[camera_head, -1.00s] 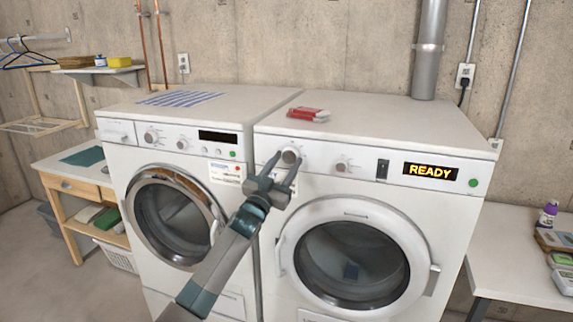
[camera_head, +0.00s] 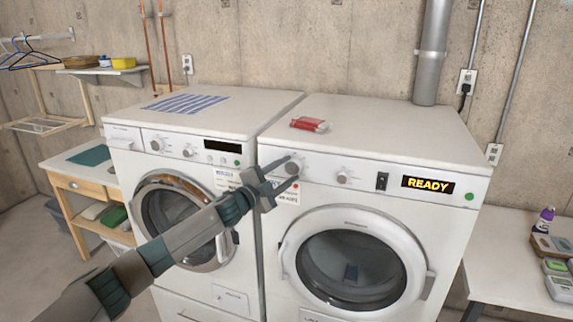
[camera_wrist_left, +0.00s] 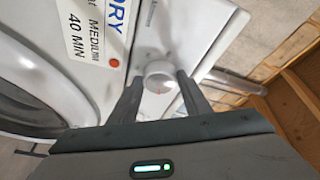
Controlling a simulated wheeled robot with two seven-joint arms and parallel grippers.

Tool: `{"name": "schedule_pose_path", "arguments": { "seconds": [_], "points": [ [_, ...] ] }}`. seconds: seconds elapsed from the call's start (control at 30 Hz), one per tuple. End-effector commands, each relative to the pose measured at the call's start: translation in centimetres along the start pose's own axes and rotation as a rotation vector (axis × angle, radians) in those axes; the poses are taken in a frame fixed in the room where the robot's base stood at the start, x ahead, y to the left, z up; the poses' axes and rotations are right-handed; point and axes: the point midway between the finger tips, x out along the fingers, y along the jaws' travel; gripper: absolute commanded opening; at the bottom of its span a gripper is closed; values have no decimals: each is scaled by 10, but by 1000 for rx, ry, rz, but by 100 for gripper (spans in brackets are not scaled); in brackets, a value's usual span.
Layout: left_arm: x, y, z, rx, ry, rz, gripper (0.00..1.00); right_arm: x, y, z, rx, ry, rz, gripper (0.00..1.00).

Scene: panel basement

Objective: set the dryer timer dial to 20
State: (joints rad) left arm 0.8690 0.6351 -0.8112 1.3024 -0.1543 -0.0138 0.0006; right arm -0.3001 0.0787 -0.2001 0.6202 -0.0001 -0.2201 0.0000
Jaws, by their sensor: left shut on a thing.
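The dryer (camera_head: 390,207) is the right-hand white machine, with a lit READY display (camera_head: 428,184). Its left dial (camera_head: 293,162) is a round white knob at the left end of the panel. My left gripper (camera_head: 291,171) has its fingers on either side of this dial and is shut on it. The wrist view shows the white dial (camera_wrist_left: 159,75) between the two fingertips, with a small reddish mark on it. Its setting is too small to read. A second dial (camera_head: 343,177) sits to its right, free. My right gripper is not in view.
A paper label reading DRY, MEDIUM, 40 MIN (camera_wrist_left: 92,32) is on the dryer front beside the dial. A washer (camera_head: 175,150) stands close on the left. A red and white packet (camera_head: 310,124) lies on the dryer top. A black switch (camera_head: 382,181) is left of the display.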

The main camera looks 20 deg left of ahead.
Motion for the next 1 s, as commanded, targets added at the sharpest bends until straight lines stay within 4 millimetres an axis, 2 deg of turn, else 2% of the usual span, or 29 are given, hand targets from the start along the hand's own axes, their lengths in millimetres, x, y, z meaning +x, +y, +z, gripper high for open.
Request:
{"name": "schedule_pose_path", "arguments": {
  "seconds": [0.03, 0.3, 0.93, 0.97, 1.0],
  "points": [
    [0, -4, -2, 38, -4, 17, 21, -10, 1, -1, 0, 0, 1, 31],
    [0, -3, -2, 187, -16, 75, 21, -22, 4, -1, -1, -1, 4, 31],
    [0, -1, -2, 241, -20, 98, 21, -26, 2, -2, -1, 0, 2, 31],
    [0, -1, -2, 241, -20, 98, 51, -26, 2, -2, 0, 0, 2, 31],
    [0, -1, -2, 241, -20, 98, 60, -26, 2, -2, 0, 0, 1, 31]
  ]
}}
